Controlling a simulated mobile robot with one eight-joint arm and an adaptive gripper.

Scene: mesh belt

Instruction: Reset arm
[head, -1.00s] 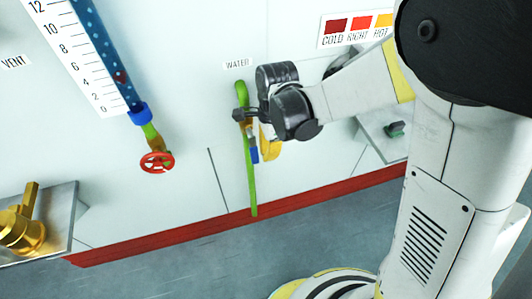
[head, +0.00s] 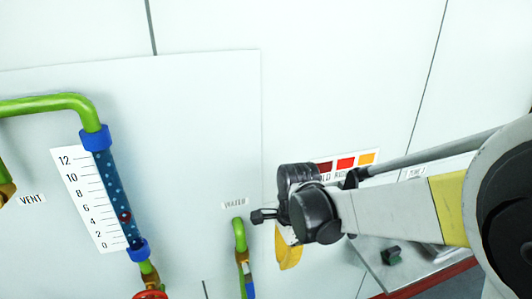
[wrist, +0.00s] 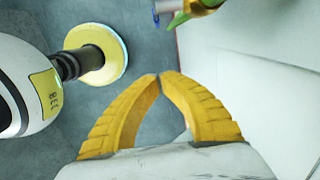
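My gripper (head: 287,258) shows as yellow fingers below the dark wrist joint in the head view, pointing down in front of the white wall. In the wrist view the two yellow fingers (wrist: 159,76) meet at their tips, with nothing between them. The gripper is shut and empty. My arm (head: 395,212) reaches in from the right. The green WATER pipe (head: 239,234) is just left of the gripper in the head view. A green and blue piece of pipe (wrist: 188,10) shows at the top of the wrist view, apart from the fingertips.
A blue level tube (head: 114,190) with a number scale (head: 85,200) is on the wall at left, above a red handwheel (head: 150,294).

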